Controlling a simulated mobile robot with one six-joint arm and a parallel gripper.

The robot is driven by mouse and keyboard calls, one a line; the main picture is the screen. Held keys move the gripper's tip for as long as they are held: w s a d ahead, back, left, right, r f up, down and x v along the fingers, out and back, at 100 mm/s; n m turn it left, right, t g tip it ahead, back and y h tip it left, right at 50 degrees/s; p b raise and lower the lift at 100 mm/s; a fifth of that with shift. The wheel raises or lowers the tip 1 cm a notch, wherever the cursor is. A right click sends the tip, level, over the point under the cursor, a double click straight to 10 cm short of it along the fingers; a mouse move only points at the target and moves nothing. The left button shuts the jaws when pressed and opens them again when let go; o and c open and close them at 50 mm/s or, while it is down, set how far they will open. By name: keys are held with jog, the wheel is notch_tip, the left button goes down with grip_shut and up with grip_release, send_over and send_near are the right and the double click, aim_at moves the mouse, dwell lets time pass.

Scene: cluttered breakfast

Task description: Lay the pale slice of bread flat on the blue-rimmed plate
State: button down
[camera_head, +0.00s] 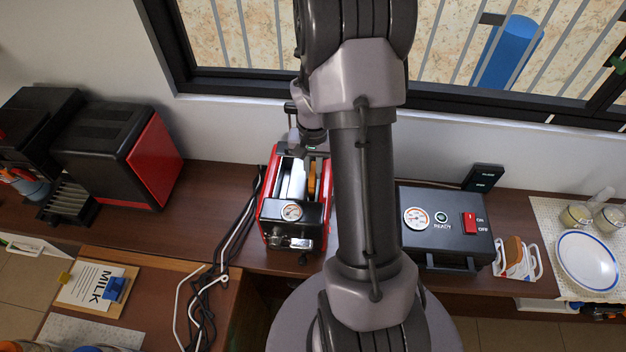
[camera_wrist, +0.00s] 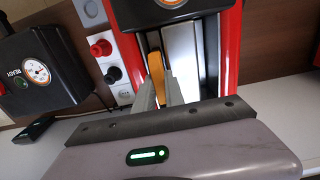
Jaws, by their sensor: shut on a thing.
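A slice of bread (camera_head: 312,180) stands on edge in a slot of the red and black toaster (camera_head: 293,212). Its golden crust edge also shows in the wrist view (camera_wrist: 156,66); its faces are mostly hidden, so I cannot tell how pale it is. My gripper (camera_wrist: 160,93) is shut on this slice from above, with the fingers at its edge. In the head view my arm partly covers the gripper. The blue-rimmed plate (camera_head: 588,262) lies empty at the far right on a light mat.
A white rack (camera_head: 531,262) holds a brown slice (camera_head: 513,250) left of the plate. A black control box (camera_head: 446,228) stands between toaster and rack. Glass jars (camera_head: 576,216) stand behind the plate. Cables (camera_head: 215,285) hang left of the toaster. The window wall is close behind.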

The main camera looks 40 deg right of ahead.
notch_tip(320, 180, up, 11)
jog(key=p, duration=0.8)
dwell(0.5)
